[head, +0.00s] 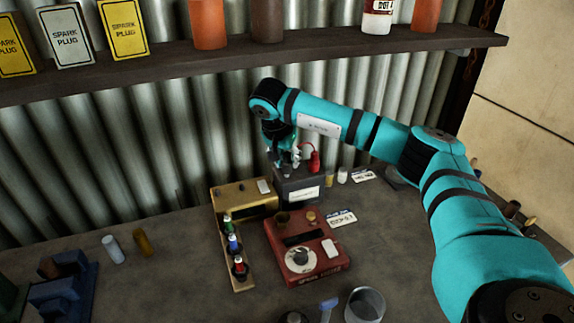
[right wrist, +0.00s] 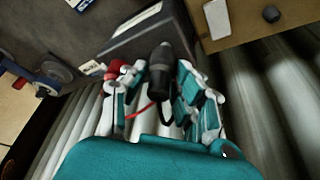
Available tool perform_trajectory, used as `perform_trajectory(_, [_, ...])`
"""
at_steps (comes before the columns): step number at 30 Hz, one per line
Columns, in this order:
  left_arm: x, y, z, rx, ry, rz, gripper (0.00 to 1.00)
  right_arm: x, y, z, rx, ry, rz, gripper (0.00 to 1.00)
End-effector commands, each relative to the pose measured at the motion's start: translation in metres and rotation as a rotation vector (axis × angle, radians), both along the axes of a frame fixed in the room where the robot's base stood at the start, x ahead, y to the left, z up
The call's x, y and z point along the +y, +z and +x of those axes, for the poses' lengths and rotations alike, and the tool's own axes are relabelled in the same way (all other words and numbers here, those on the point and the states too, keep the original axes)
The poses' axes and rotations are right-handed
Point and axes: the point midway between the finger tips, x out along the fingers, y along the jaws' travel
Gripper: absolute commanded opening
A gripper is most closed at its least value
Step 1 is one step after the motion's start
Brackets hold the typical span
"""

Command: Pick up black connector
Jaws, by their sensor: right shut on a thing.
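My right gripper (head: 284,158) points down over the dark box (head: 290,182) at the back of the bench, and is shut on the black connector. In the right wrist view, the black connector (right wrist: 160,62) sits between the two fingers of the right gripper (right wrist: 160,88). The connector is mostly hidden by the gripper in the head view. A red connector (head: 315,162) with a red lead is just right of the gripper. My left gripper is not in view.
A brass-coloured box (head: 245,198) stands left of the dark box, with a rack of coloured bottles before it. A red unit (head: 310,262) is in front. A shelf (head: 250,58) with cartons and cans runs above.

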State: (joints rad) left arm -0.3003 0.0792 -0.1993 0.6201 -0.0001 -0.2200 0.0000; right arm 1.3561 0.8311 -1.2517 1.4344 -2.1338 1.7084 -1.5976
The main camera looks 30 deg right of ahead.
Motion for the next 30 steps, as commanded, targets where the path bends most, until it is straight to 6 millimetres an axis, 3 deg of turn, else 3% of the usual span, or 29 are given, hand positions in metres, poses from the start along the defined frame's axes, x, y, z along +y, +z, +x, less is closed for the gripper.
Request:
perform_trajectory(3, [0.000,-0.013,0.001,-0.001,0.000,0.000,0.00,0.000,0.019,0.001,-0.006,0.000,0.002,0.00])
perform_trajectory(21, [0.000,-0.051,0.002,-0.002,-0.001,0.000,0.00,0.012,0.029,-0.137,-0.003,0.001,-0.001,0.00])
perform_trajectory(30, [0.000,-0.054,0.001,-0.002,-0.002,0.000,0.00,0.015,0.034,-0.159,-0.002,0.001,0.001,0.00])
